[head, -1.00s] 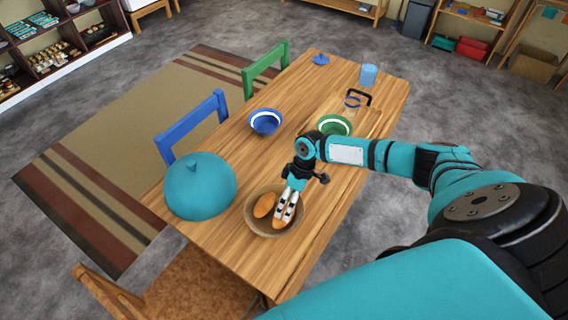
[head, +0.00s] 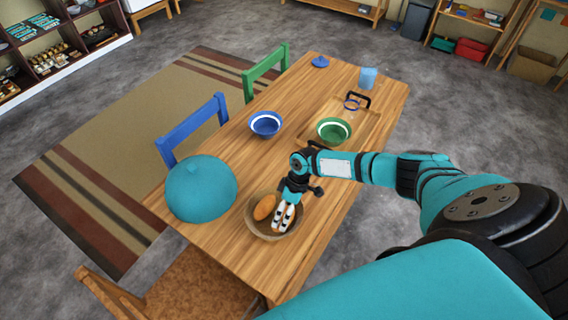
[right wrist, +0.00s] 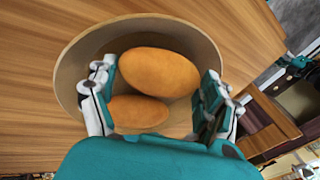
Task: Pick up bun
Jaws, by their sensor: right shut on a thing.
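A round brown bowl (head: 254,229) stands on the wooden table near its front end and holds two orange-brown buns. My right gripper (head: 284,222) points down into the bowl. The held bun is mostly hidden by the fingers there. My left gripper is not in view.
A large teal dome (head: 201,188) stands left of the bowl. A blue bowl (head: 265,124), a green bowl (head: 334,131) on a wooden tray (head: 366,124), and a blue cup (head: 368,78) are farther back. Blue and green chairs line the left side. The table's right front is clear.

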